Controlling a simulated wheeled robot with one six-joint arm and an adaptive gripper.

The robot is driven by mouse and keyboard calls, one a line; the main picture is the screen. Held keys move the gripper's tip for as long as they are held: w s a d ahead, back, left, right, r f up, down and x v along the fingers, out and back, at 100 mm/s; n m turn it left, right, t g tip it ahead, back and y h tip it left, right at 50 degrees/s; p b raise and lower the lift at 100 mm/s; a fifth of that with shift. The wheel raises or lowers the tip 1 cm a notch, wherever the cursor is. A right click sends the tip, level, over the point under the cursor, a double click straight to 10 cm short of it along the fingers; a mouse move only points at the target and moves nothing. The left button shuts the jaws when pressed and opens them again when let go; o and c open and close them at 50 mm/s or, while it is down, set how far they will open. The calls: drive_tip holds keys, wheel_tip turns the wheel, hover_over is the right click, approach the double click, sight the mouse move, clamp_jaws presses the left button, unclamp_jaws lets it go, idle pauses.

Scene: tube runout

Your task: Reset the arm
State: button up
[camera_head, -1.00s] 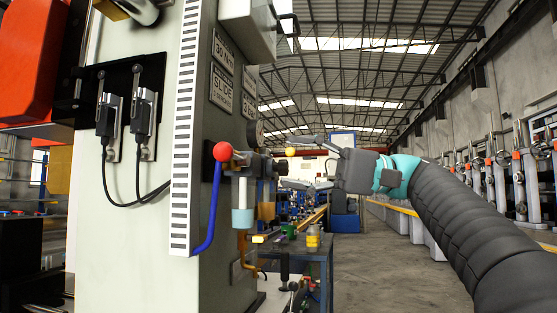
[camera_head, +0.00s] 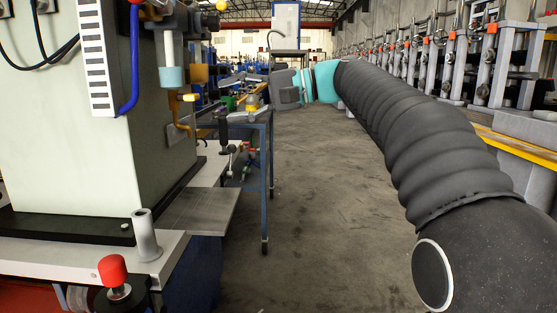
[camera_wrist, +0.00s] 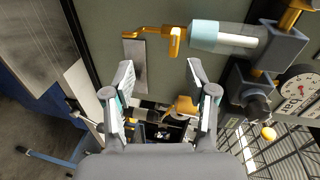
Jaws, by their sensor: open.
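My gripper (camera_head: 226,96) is at the end of the black-sleeved arm, which reaches away from the camera to the middle of the head view. Its fingers point left towards the side of the grey machine cabinet (camera_head: 72,165). In the wrist view my gripper (camera_wrist: 160,70) is open, with two spread fingers and nothing between the tips. Beyond the tips are the cabinet face, a brass pipe (camera_wrist: 150,35) and a pale blue-ended tube (camera_wrist: 215,37). The fingers look apart from these; the exact gap cannot be told.
A red knob (camera_head: 112,270) and grey post (camera_head: 146,235) stand at front left. A pressure gauge (camera_wrist: 298,92) is at right in the wrist view. A row of machines lines the right; the middle floor is clear.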

drive_tip(key=s+d+f+m+t+h, duration=0.1)
drive_tip(key=s+d+f+h, duration=0.2)
drive_tip(key=f, duration=0.4)
drive_tip(key=s+d+f+t+h+p, duration=0.1)
drive_tip(key=d+f+h, duration=0.25)
drive_tip(key=f, duration=0.45)
drive_tip(key=s+d+f+m+t+h, duration=0.1)
drive_tip(key=s+d+f+h, duration=0.2)
drive_tip(key=f, duration=0.4)
drive_tip(key=s+d+f+n+h+p, duration=0.1)
drive_tip(key=s+d+f+h, duration=0.2)
drive_tip(key=s, duration=0.7)
drive_tip(key=s+d+f+n+t+h+p, duration=0.1)
drive_tip(key=s+d+f+h, duration=0.2)
drive_tip(key=s+d+f, duration=0.5)
drive_tip(key=shift+s+d+p, duration=0.35)
drive_tip(key=shift+s+d, duration=0.7)
drive_tip(key=shift+d, duration=0.85)
